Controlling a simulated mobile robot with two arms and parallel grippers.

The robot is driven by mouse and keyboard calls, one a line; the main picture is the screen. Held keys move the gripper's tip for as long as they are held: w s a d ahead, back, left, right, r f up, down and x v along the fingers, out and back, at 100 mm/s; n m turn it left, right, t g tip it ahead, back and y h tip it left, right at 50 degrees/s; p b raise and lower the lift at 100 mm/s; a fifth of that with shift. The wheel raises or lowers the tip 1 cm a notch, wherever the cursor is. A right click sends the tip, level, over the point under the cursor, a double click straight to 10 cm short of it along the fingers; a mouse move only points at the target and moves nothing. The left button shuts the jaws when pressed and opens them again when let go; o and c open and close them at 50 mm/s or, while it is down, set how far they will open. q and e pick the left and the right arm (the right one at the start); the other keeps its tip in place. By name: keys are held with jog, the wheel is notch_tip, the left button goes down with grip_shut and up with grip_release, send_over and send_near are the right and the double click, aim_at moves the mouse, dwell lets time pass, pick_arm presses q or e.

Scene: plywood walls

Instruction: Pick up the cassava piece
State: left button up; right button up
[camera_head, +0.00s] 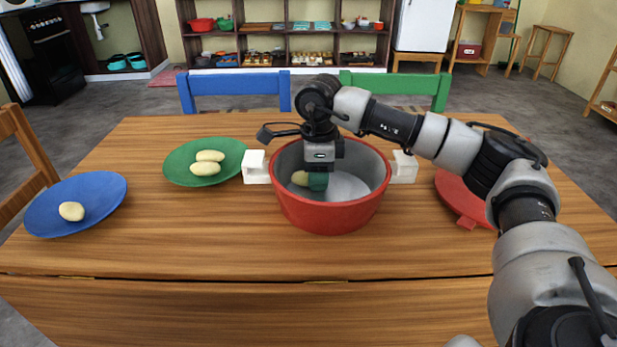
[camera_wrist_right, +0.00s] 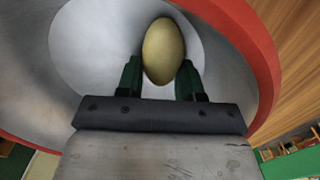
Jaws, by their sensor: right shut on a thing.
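A pale yellow cassava piece (camera_head: 301,178) is inside the red pot (camera_head: 330,217). My right gripper (camera_head: 318,182) reaches down into the pot and is shut on this piece. In the right wrist view the piece (camera_wrist_right: 163,52) sits between the two dark green fingers of the gripper (camera_wrist_right: 161,75), with the pot's grey inside behind it. Two more cassava pieces (camera_head: 205,169) lie on the green plate (camera_head: 180,176). Another piece (camera_head: 71,211) lies on the blue plate (camera_head: 100,190). My left gripper is not in view.
The pot has white handles (camera_head: 257,167) and stands on a wooden table (camera_head: 200,245). A red lid (camera_head: 462,200) lies at the right, partly behind my right arm. Blue (camera_head: 236,84) and green chairs stand at the far edge. The table front is clear.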

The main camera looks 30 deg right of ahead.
jog(key=shift+r, duration=0.4)
jog(key=r, duration=0.2)
jog(key=s+r+p, duration=0.1)
jog(key=r, duration=0.1)
jog(key=shift+d, duration=0.1)
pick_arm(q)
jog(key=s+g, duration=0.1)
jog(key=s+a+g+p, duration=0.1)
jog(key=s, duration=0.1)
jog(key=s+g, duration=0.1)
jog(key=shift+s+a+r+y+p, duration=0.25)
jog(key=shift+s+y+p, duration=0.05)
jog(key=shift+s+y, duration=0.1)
pick_arm(e)
jog(key=s+r, duration=0.6)
jog(key=s, duration=0.4)
jog(key=shift+s+d, duration=0.35)
jog(key=shift+d, duration=0.05)
